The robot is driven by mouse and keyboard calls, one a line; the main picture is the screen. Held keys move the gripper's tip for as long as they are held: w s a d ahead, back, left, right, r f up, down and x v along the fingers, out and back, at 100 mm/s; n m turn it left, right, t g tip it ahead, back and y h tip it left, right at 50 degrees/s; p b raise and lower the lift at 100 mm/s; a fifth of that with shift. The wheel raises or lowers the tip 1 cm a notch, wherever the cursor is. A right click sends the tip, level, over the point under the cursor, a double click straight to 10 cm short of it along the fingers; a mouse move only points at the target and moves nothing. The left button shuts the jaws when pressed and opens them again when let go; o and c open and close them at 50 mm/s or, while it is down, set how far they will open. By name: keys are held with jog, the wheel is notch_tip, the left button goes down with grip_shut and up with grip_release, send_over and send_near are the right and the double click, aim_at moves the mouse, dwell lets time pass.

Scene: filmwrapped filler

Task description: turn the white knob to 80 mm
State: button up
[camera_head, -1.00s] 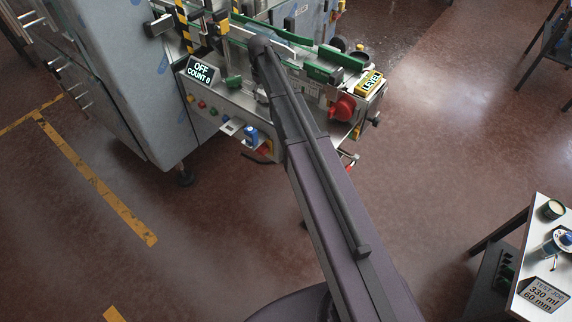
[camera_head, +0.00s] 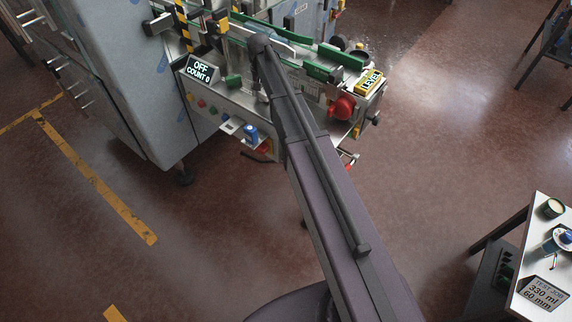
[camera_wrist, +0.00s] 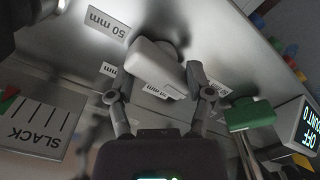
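The white knob (camera_wrist: 155,66) fills the middle of the wrist view, a bar-shaped handle on a metal panel. Its lower right end carries a small dark mark. Printed labels surround the knob: a "50 mm" label (camera_wrist: 107,22) at upper left, one partly hidden behind the left finger, one below the knob, and a label by the right finger (camera_wrist: 214,88) whose number is hard to read. In the head view my arm hides the knob and gripper.
A green block (camera_wrist: 249,114) and the display reading OFF, COUNT 0 (camera_wrist: 304,128) are close on the right. A SLACK scale (camera_wrist: 38,125) is at left. The head view shows the machine with a red knob (camera_head: 342,108) and a table card reading 330 ml, 60 mm (camera_head: 543,294).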

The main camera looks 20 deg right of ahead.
jog(key=m, duration=1.3)
notch_tip(320, 180, up, 14)
jog(key=p, duration=1.4)
jog(key=s+f+n+b, duration=0.8)
jog(key=s+f+b, duration=0.1)
jog(key=s, duration=0.6)
jog(key=s+f+n+b, duration=0.8)
jog(key=s+f+b, duration=0.2)
jog(key=s, duration=0.5)
jog(key=shift+a+f, duration=0.15)
jog(key=shift+f, duration=0.15)
jog(key=shift+s, duration=0.15)
jog(key=shift+r, duration=0.1)
jog(key=w+r+m+p, duration=0.4)
jog(key=w+r+p, duration=0.5)
jog(key=w, duration=0.6)
jog(key=w+r+m+p, duration=0.3)
jog(key=w+r+p, duration=0.6)
jog(key=w, duration=0.5)
jog(key=shift+w+r+m+p, duration=0.3)
jog(key=shift+w+r+m, duration=0.1)
jog(key=shift+r, duration=0.1)
